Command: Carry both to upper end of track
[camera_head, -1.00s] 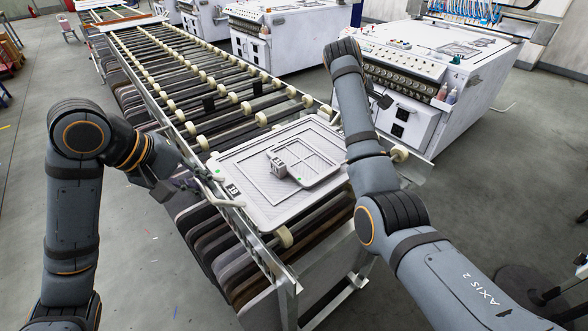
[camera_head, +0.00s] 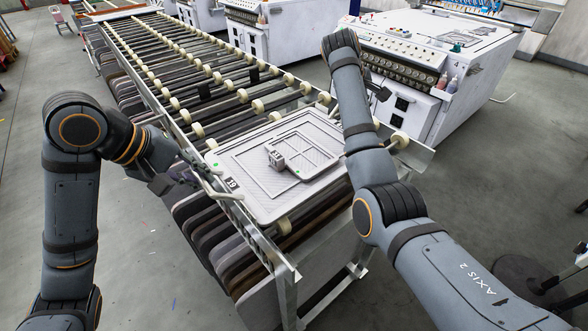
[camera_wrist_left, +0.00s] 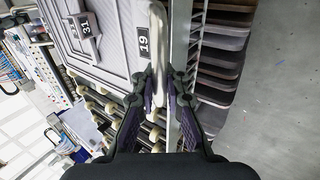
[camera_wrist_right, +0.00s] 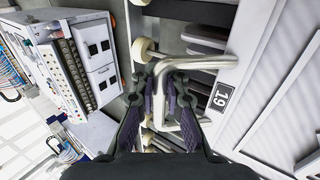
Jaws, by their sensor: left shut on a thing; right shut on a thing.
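A large flat light-grey frame (camera_head: 246,205) marked 19 lies on the lower, near end of the roller track (camera_head: 180,75). A smaller grey frame (camera_head: 317,136) with a block tag (camera_head: 275,158) marked 31 lies flat on top of it. My left gripper (camera_head: 193,184) is at the large frame's left edge. In the left wrist view its fingers (camera_wrist_left: 159,88) are shut on the pale bar handle. In the right wrist view my right gripper (camera_wrist_right: 174,95) is shut on the bent bar handle (camera_wrist_right: 205,63) at the opposite side.
The track runs clear to its far upper end at the top left. Dark slats hang below its rollers. White machines (camera_head: 430,70) stand along the right side. Grey floor (camera_head: 40,40) is open on the left.

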